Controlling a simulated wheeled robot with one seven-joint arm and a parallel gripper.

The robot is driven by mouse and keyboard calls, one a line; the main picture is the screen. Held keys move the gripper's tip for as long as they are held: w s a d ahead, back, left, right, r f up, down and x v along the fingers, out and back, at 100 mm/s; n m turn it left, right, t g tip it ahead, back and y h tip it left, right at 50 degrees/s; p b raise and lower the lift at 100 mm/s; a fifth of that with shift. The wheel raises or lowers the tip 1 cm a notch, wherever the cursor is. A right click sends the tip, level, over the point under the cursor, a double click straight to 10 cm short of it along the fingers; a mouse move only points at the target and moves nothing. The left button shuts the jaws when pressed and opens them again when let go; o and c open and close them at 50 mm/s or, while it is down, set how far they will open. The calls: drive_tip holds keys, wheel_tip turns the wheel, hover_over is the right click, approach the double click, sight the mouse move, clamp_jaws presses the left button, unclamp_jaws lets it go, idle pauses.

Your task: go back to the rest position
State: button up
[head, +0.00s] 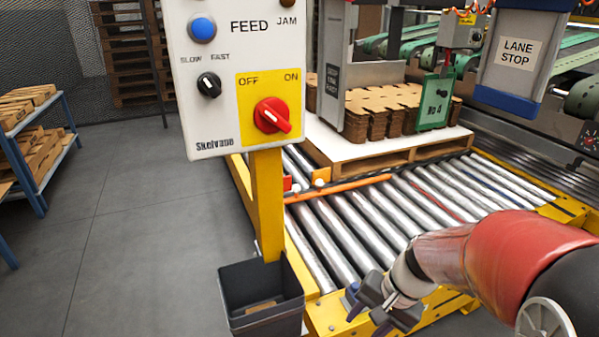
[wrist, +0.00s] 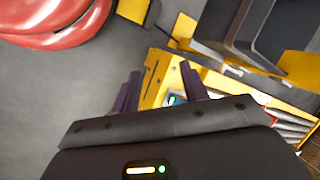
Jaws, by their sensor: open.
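My gripper (head: 366,308) is at the lower middle of the head view, low over the yellow near edge of the roller conveyor (head: 375,215). In the wrist view my gripper (wrist: 160,90) shows two dark fingers standing apart, with nothing between them. The red and grey arm reaches in from the lower right. The control box (head: 230,130) stands on a yellow post to the left of the gripper, with a blue button, a black knob and a red switch. The gripper is apart from the box.
A dark bin (head: 260,295) stands at the foot of the post, close to the gripper's left. A pallet (head: 400,160) with stacked cardboard blanks (head: 395,108) sits on the rollers. A lane stop panel (head: 515,55) hangs at upper right. Grey floor (head: 130,240) at left is clear.

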drive_tip(key=s+d+r+n+t+h, duration=0.1)
drive_tip(key=s+r+n+t+h, duration=0.1)
drive_tip(key=r, duration=0.5)
drive_tip(key=s+d+r+n+t+h, duration=0.1)
drive_tip(key=s+r+n+t+h, duration=0.1)
drive_tip(key=s+r, duration=0.4)
drive_tip(key=shift+s+r+n+t+p, duration=0.35)
drive_tip(key=shift+n+t+p, duration=0.15)
drive_tip(key=shift+n, duration=0.5)
drive_tip(key=shift+d, duration=0.1)
